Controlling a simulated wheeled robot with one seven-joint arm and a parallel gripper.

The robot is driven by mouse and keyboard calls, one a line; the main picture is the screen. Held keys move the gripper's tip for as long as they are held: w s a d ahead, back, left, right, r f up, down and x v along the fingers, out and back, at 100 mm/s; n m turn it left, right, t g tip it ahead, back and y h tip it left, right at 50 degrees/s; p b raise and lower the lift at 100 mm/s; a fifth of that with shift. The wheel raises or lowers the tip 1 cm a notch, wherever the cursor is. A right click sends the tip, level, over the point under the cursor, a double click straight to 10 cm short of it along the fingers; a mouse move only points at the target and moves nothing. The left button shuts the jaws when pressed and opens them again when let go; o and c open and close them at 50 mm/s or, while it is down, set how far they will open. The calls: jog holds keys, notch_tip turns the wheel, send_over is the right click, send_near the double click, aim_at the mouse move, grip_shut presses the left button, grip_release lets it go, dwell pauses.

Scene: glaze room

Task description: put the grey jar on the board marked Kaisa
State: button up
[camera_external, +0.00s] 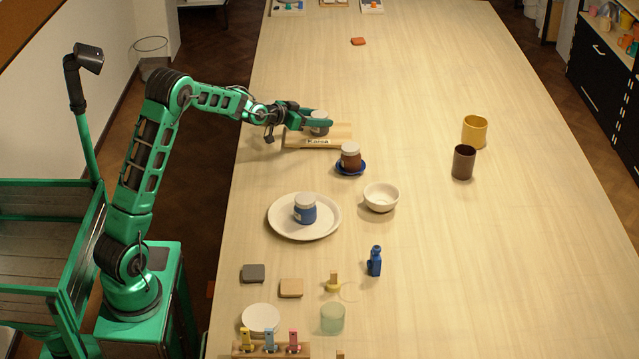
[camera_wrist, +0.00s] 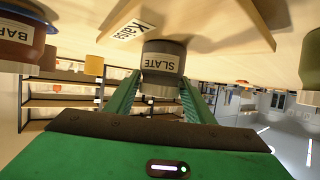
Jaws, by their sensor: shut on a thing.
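The grey jar (camera_external: 320,116) has a pale lid. In the wrist view the grey jar (camera_wrist: 163,58) shows a label reading SLATE, and the picture is upside down. My gripper (camera_external: 318,124) is shut on the jar, with a finger on each side of it. The wooden board (camera_external: 341,131) has a white label reading Kaisa on its front edge; the label also shows in the wrist view (camera_wrist: 132,30). The jar is upright over the board. I cannot tell whether its base touches the board.
A brown jar (camera_external: 350,155) on a blue saucer (camera_external: 349,172) stands just in front of the board. A white bowl (camera_external: 381,199) and a plate (camera_external: 282,228) with a blue jar (camera_external: 305,210) are nearer. Yellow (camera_external: 474,131) and dark (camera_external: 463,163) cups stand right. The table beyond is mostly clear.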

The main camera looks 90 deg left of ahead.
jog(key=o, duration=1.2)
jog(key=shift+s+d+r, duration=0.1)
jog(key=shift+s+r, duration=0.05)
jog(key=v, duration=1.1)
jog(key=shift+s+d, duration=0.2)
jog(key=shift+s, duration=0.05)
jog(key=shift+r, duration=0.15)
